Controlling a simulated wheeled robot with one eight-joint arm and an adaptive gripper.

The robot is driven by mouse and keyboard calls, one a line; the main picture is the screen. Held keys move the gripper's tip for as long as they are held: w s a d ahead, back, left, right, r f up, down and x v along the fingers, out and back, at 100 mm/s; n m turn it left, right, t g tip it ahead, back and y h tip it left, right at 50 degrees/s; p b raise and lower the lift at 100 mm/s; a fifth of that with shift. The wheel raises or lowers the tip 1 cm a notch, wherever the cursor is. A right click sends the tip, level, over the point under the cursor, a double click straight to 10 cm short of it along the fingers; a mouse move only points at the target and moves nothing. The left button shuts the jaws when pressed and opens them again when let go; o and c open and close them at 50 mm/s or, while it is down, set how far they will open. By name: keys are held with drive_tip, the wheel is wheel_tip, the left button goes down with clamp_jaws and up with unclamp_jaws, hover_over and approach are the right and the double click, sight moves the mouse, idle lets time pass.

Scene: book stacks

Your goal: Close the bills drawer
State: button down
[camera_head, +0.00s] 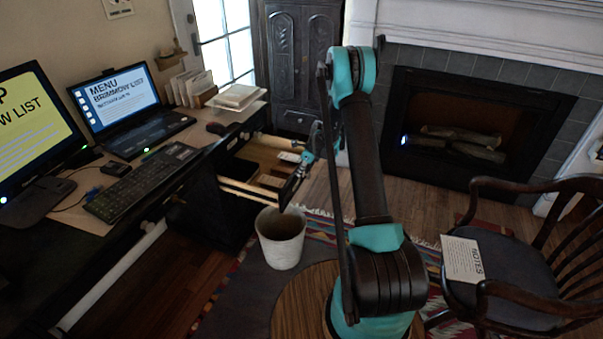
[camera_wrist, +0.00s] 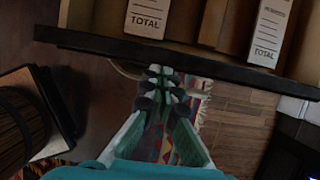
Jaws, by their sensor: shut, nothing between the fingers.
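The bills drawer (camera_head: 252,190) stands pulled out from the desk, with light wooden sides and a dark front. In the wrist view, its dark front edge (camera_wrist: 200,63) crosses the upper part. Behind that edge lie papers marked TOTAL, one left of centre (camera_wrist: 147,18) and one at right (camera_wrist: 268,32). My gripper (camera_wrist: 163,75) has its fingers together and empty, on the outer side of the drawer front, close to it. Whether they touch cannot be told.
A pale bin (camera_head: 281,240) stands on the floor just below the drawer. The desk (camera_head: 120,215) carries a laptop (camera_head: 125,105), a monitor (camera_head: 35,140) and a keyboard (camera_head: 143,180). A wooden chair (camera_head: 510,265) with a NOTES sheet (camera_head: 462,260) is at right. A fireplace (camera_head: 470,135) is behind.

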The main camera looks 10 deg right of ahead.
drive_tip(key=w+a, duration=0.4)
drive_tip(key=a, duration=0.4)
drive_tip(key=w+a, duration=0.5)
drive_tip(key=a, duration=0.3)
drive_tip(key=w+a, duration=0.5)
drive_tip(key=a, duration=0.3)
drive_tip(key=shift+w+a, duration=0.15)
drive_tip(key=shift+a, duration=0.2)
